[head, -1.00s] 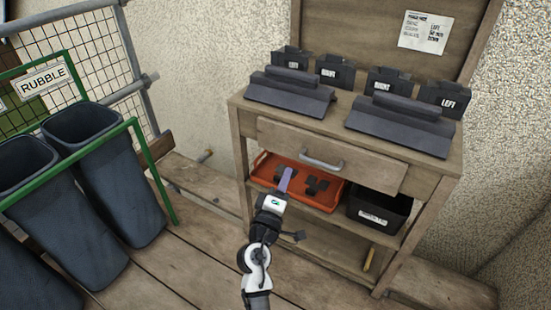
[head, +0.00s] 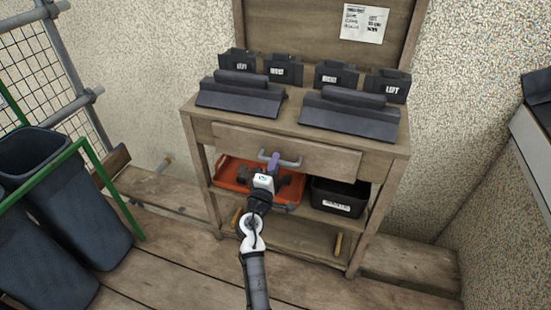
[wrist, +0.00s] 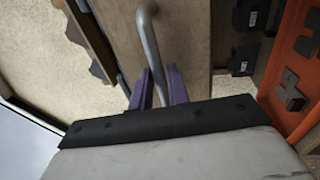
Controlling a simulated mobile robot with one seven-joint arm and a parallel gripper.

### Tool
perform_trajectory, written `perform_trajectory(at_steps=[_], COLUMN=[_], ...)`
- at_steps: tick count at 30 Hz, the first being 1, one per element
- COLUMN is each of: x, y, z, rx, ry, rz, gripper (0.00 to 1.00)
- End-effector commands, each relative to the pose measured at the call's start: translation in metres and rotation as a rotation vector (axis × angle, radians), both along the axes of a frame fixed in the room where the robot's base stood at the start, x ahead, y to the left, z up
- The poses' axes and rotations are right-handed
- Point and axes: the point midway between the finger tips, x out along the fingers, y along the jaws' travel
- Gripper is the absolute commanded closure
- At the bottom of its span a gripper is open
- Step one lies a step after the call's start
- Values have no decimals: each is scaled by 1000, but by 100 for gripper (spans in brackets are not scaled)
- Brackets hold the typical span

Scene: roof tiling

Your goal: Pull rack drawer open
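The rack drawer (head: 330,155) is a wooden front under the rack's top, and it looks shut. Its grey bar handle (head: 290,162) is at the middle of the front. My gripper (head: 273,160) is at the left part of the handle in the head view. In the wrist view, the purple fingers of my gripper (wrist: 160,88) stand apart, with the handle bar (wrist: 151,45) running down toward the gap between them. I cannot tell whether the fingers touch the bar. The drawer front (wrist: 187,40) also shows behind the fingers.
Dark roof tiles (head: 350,115) and labelled blocks stand on the rack's top. An orange tray (head: 232,172) and a black bin (head: 340,197) sit on the shelf below the drawer. Dark rubble bins (head: 70,205) with a green frame are at the left. Plank floor lies in front.

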Motion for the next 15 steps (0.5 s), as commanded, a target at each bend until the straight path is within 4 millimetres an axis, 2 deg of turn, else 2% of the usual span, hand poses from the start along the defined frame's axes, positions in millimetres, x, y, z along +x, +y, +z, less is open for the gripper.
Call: perform_trajectory(at_steps=[4,13,15], x=[9,11,11], y=[-4,-4,-4], z=[2,2,2], rx=[0,0,0], ry=[0,0,0], rz=[-1,0,0], gripper=[83,83,92])
